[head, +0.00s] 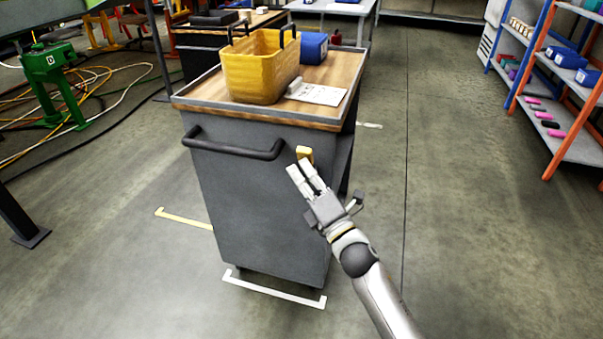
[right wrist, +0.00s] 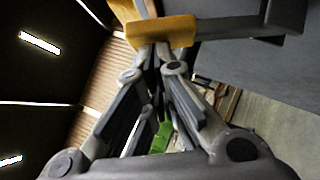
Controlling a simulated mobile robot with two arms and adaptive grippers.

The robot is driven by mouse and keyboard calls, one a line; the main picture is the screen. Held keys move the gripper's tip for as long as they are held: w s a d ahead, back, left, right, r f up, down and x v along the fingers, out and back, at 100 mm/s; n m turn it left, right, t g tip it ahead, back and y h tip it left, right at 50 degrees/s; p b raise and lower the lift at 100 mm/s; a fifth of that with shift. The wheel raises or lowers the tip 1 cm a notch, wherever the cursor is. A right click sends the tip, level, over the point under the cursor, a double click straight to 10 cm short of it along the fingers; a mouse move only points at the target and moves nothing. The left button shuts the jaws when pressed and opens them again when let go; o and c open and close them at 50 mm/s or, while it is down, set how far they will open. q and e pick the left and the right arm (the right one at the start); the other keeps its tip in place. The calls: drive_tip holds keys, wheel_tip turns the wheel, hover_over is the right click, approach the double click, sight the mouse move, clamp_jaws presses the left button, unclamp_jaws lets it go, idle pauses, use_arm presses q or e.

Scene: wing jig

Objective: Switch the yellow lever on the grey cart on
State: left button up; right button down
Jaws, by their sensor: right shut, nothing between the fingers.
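The grey cart (head: 250,200) stands in the middle of the head view, with a wood-rimmed top and a dark handle bar. The yellow lever (head: 304,153) is on the cart's near end, close to its right corner. In the right wrist view the lever (right wrist: 165,33) is large at the top, just beyond the fingertips. My right gripper (head: 304,167) is shut and empty, with its fingertips just below the lever. I cannot tell whether they touch it. My left gripper is not in view.
On the cart's top are a yellow bin (head: 253,75), a blue box (head: 313,47) and a white sheet (head: 318,94). Shelves (head: 568,140) stand at the right. A green stand (head: 52,80) and loose cables are at the left. The floor right of the cart is clear.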

sight(310, 158)
drive_tip(key=shift+w+d+r, duration=0.3)
drive_tip(key=shift+w+r, duration=0.4)
drive_tip(key=shift+w, duration=0.1)
drive_tip(key=shift+w+d+r, duration=0.2)
drive_tip(key=shift+w+r, duration=0.1)
drive_tip(key=shift+w, duration=0.4)
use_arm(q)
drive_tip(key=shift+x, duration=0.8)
use_arm(e)
drive_tip(key=shift+w+d+r, duration=0.1)
drive_tip(key=shift+w+r, duration=0.05)
drive_tip(key=shift+w, duration=0.15)
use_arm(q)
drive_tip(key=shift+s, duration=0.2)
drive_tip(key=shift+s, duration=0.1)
use_arm(e)
drive_tip(key=shift+r, duration=0.1)
